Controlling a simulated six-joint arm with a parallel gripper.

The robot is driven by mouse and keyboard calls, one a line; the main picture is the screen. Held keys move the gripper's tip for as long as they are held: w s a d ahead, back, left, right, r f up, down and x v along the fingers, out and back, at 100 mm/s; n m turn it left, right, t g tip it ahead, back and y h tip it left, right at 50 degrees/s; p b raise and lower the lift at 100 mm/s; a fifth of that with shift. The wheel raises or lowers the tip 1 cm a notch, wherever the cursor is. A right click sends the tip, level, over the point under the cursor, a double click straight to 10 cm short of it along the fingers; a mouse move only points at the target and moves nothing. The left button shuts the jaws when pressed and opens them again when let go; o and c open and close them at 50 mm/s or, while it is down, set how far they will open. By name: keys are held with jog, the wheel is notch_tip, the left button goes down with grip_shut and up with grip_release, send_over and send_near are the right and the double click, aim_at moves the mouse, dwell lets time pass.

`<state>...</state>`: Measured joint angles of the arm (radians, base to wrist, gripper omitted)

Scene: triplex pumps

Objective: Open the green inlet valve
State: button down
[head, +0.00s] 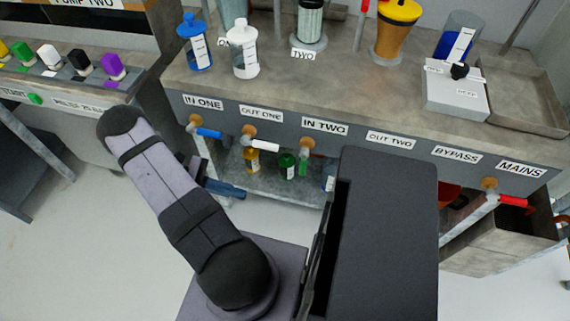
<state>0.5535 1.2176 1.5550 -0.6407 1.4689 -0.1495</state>
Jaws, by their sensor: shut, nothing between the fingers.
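The green inlet valve (303,162) is under the "IN TWO" label on the bench front. Its brass body is at the top and its green handle hangs down. My arm hides part of the gripper.
A blue-handled valve (208,133) and a white-handled valve (264,145) sit left of the green one, handles pointing right. A red-handled valve (513,201) is far right. Bottles, including a green one (288,166), stand on the lower shelf. My dark body column blocks the view right of the green valve.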

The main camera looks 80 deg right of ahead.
notch_tip(320, 180, up, 11)
jog(key=d+n+g+h, duration=0.1)
jog(key=d+g, duration=0.1)
jog(key=g, duration=0.2)
jog(key=shift+d+n+h, duration=0.3)
jog(key=shift+d, duration=0.05)
send_near(303, 166)
jog(key=s+d+f, duration=0.1)
jog(key=s+f, duration=0.1)
jog(key=s, duration=0.3)
jog(key=shift+s+d+p, duration=0.15)
jog(key=shift+d+p, duration=0.15)
jog(key=shift+d, duration=0.1)
